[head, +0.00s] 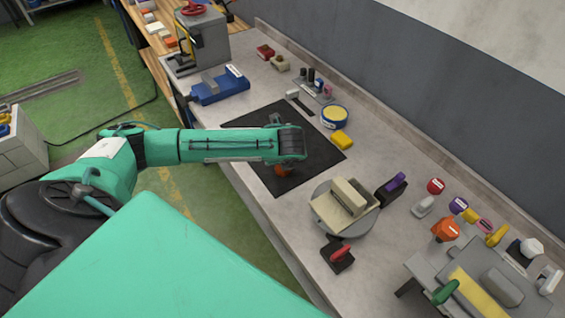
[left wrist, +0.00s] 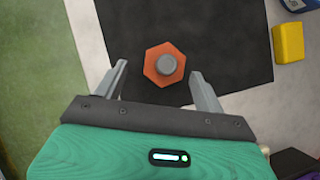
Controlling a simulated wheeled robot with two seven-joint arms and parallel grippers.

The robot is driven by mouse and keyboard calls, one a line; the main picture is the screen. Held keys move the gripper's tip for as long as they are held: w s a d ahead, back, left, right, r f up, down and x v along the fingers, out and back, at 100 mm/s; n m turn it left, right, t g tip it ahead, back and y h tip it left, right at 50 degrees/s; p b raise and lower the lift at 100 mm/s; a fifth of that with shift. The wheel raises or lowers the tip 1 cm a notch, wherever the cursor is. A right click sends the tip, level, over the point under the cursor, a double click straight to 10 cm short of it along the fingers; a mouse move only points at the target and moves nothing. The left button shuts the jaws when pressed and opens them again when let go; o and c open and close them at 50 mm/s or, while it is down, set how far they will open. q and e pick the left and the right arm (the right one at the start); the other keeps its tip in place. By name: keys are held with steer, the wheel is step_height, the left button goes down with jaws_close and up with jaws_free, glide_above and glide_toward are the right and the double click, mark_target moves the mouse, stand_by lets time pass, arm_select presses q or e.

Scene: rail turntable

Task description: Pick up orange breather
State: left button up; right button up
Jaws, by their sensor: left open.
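The orange breather (left wrist: 155,73) is a hexagonal orange piece with a round grey knob in its middle. In the left wrist view it lies over the black mat (left wrist: 220,25), near the mat's edge. My left gripper (left wrist: 162,78) is open, with one finger on each side of the breather and a gap to each. Whether it is level with the breather I cannot tell. In the head view an orange bit of the breather (head: 283,170) shows under my left gripper (head: 285,166); the arm hides the rest. My right gripper is not in view.
A yellow block (head: 341,140) and a round blue-rimmed tin (head: 334,117) stand beyond the mat. A grey turntable (head: 345,225) with a beige block is to the right. A blue vise-like tool (head: 220,88) lies at the upper left. Another orange item (head: 445,230) stands far right.

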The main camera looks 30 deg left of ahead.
arm_select(q)
steer(key=shift+p+x, duration=0.65)
steer(key=shift+x, duration=1.5)
steer(key=shift+w+d, duration=0.1)
steer(key=shift+w, duration=0.1)
steer(key=c, duration=1.1)
steer(key=shift+r, duration=0.1)
steer(key=shift+c, duration=0.2)
